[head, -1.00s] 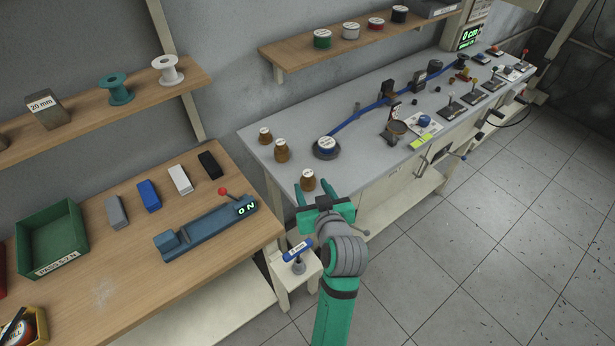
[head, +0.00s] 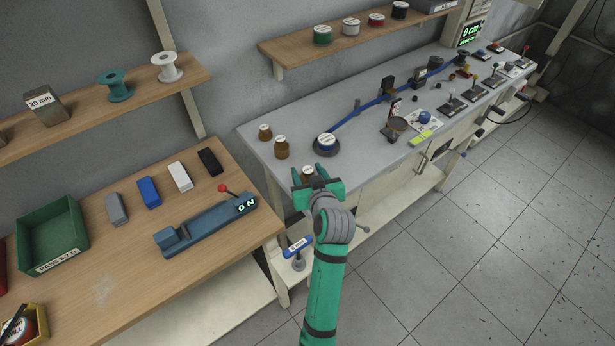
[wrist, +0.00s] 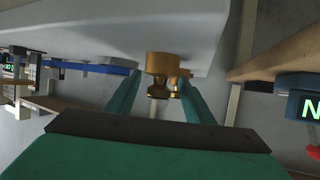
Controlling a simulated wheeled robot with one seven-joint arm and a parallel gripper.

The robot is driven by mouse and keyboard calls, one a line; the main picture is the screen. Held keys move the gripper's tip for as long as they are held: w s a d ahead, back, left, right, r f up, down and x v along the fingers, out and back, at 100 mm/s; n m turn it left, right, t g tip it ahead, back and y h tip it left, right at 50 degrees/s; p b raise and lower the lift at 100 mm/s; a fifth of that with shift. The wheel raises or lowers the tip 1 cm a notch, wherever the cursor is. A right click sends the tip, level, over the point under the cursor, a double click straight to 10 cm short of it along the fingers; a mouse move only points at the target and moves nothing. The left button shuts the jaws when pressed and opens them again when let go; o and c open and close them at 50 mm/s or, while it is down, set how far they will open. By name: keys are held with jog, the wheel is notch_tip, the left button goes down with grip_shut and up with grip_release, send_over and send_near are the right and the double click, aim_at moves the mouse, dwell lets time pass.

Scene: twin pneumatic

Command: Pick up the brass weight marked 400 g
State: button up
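Three brass weights stand on the grey bench's near-left part: a small one (head: 265,132), a middle one (head: 281,148) and the nearest one (head: 308,173), partly hidden by my gripper. Their markings are too small to read. My gripper (head: 309,177) is open at the bench's front edge, its fingers pointing at the nearest weight. In the wrist view, my gripper (wrist: 160,82) has a finger on each side of a brass weight (wrist: 158,62), with another brass weight (wrist: 181,74) partly hidden behind. I cannot tell whether the nearest weight is between the fingertips or just beyond them.
The grey bench (head: 252,151) carries a dark round base with a blue-and-white top (head: 326,146) right of the weights. A wooden bench (head: 115,285) with a blue ON device (head: 205,225) stands left. A small stand with a blue bar (head: 298,247) is beside my arm.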

jog(key=shift+w, duration=0.1)
jog(key=c, duration=1)
jog(key=shift+d, duration=0.15)
grip_shut()
jog(key=shift+s, duration=0.2)
jog(key=shift+r, duration=0.1)
